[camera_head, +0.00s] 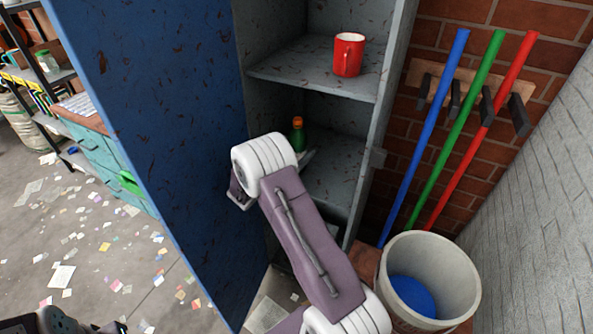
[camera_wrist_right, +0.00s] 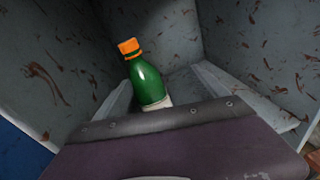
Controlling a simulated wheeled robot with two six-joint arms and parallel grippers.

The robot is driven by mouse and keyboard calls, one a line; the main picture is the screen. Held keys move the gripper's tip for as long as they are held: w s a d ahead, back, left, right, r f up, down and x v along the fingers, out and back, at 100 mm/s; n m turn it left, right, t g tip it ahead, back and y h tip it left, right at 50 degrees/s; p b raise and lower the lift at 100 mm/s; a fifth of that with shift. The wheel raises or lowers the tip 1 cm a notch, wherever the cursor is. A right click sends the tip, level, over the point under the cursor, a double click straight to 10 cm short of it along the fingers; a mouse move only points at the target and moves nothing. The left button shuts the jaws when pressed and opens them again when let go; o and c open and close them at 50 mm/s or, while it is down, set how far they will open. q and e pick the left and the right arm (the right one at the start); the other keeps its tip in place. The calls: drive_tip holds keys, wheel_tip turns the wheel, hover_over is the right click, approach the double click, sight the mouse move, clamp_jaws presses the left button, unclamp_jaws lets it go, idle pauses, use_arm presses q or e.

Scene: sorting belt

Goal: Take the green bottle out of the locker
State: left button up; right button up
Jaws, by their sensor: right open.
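The green bottle (camera_head: 298,134) with an orange cap stands on the locker's lower shelf, partly hidden behind my right arm in the head view. It also shows in the right wrist view (camera_wrist_right: 148,82), its lower part hidden by the gripper body. My right gripper (camera_wrist_right: 166,78) is open, with one pale finger on each side of the bottle. I cannot tell whether either finger touches it. In the head view, only a bit of a finger shows beside the bottle. A dark part at the lower left edge seems to belong to my left arm; its fingers cannot be made out.
The locker's blue door (camera_head: 150,120) stands open to the left of my right arm. A red mug (camera_head: 348,55) is on the shelf above. A bin (camera_head: 447,262) and blue, green and red poles stand right of the locker. Paper scraps litter the floor.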

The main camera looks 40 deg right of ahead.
drive_tip(key=w+f, duration=0.1)
drive_tip(key=f, duration=0.1)
drive_tip(key=w+f+n+t+b, duration=0.1)
drive_tip(key=f, duration=0.1)
drive_tip(key=f+n, duration=0.1)
drive_tip(key=f, duration=0.1)
drive_tip(key=shift+w+f+t, duration=0.3)
drive_tip(key=shift+w+f, duration=0.1)
drive_tip(key=shift+f+n, duration=0.15)
drive_tip(key=shift+n, duration=0.15)
drive_tip(key=b+x, duration=0.1)
drive_tip(key=x, duration=0.8)
drive_tip(key=shift+w+a+b, duration=0.1)
drive_tip(key=shift+w+b, duration=0.1)
drive_tip(key=shift+b, duration=0.1)
drive_tip(key=c, duration=0.3)
use_arm(q)
wheel_tip(320, 180, down, 4)
drive_tip(key=shift+f, duration=0.25)
use_arm(e)
drive_tip(key=c, duration=1.5)
